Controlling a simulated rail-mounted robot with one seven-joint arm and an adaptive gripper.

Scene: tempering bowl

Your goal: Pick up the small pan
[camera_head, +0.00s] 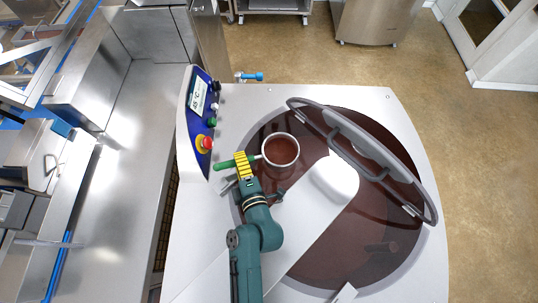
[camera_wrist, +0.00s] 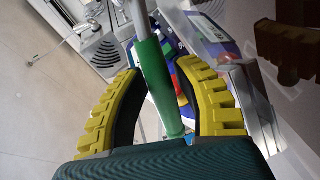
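The small pan (camera_head: 297,140) is round with a pale metal rim, a brown inside and a green handle (camera_head: 223,166) pointing left. It is over the left part of the large bowl of brown chocolate (camera_head: 385,245); I cannot tell whether it touches the chocolate. My gripper (camera_head: 243,165) has yellow ribbed fingers across the handle. The pan's body is outside the wrist view.
A grey curved guard (camera_head: 350,135) spans the bowl's right side. A white rounded part (camera_head: 336,178) sits close to the pan's lower right. A control panel (camera_head: 198,110) with a red button stands at the upper left. A steel counter (camera_head: 105,190) lies further left.

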